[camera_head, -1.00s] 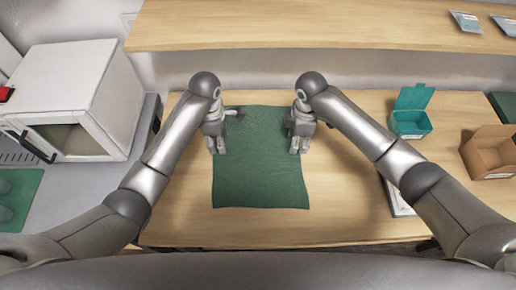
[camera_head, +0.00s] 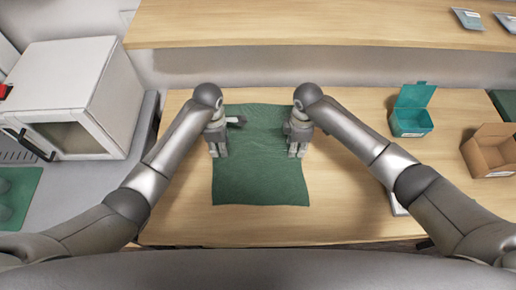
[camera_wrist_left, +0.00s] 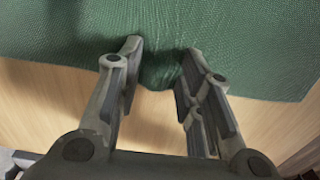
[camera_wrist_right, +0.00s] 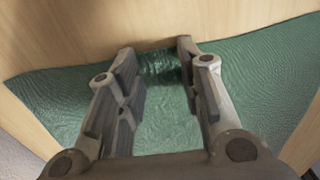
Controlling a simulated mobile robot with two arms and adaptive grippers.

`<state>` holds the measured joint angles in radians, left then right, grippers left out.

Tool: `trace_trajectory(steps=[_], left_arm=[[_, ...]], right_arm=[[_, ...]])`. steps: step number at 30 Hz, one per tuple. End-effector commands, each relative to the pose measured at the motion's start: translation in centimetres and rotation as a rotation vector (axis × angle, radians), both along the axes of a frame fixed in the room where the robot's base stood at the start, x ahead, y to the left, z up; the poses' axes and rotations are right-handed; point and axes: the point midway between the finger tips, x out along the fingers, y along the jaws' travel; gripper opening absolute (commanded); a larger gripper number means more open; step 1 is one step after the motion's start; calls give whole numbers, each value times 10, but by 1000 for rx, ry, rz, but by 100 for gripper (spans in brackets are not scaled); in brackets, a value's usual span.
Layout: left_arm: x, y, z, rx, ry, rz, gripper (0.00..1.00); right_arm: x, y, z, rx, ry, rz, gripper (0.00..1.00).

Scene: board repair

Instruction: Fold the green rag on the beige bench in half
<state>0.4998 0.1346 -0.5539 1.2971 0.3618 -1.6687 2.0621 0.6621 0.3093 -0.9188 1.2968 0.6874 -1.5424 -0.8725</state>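The green rag (camera_head: 260,180) lies spread out, lightly wrinkled, on the beige bench (camera_head: 345,215). My left gripper (camera_head: 219,156) is at the rag's left edge. In the left wrist view, its fingers (camera_wrist_left: 163,55) are apart, with a small bulge of the rag's edge between them. My right gripper (camera_head: 296,155) is at the rag's right edge. In the right wrist view, its fingers (camera_wrist_right: 155,52) are apart, with rag between and below them and the rag's edge near the tips. I cannot tell whether the fingertips touch the cloth.
An open teal box (camera_head: 411,122) and an open cardboard box (camera_head: 490,155) stand on the bench at the right. A white cabinet (camera_head: 75,95) stands at the left. A wooden shelf (camera_head: 300,25) runs along the back. The bench in front of the rag is clear.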

Motion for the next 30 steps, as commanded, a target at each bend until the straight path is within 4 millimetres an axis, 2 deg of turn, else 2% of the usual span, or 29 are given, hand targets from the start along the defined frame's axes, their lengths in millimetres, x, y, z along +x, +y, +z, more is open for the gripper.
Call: trace_trajectory(steps=[2, 14, 30], left_arm=[[0, 0, 0, 0, 1, 0, 26], [-1, 0, -2, 0, 2, 0, 1], [-1, 0, -3, 1, 3, 0, 0]], right_arm=[[0, 0, 0, 0, 1, 0, 26], [0, 0, -2, -1, 1, 0, 1], [0, 0, -2, 0, 1, 0, 0]])
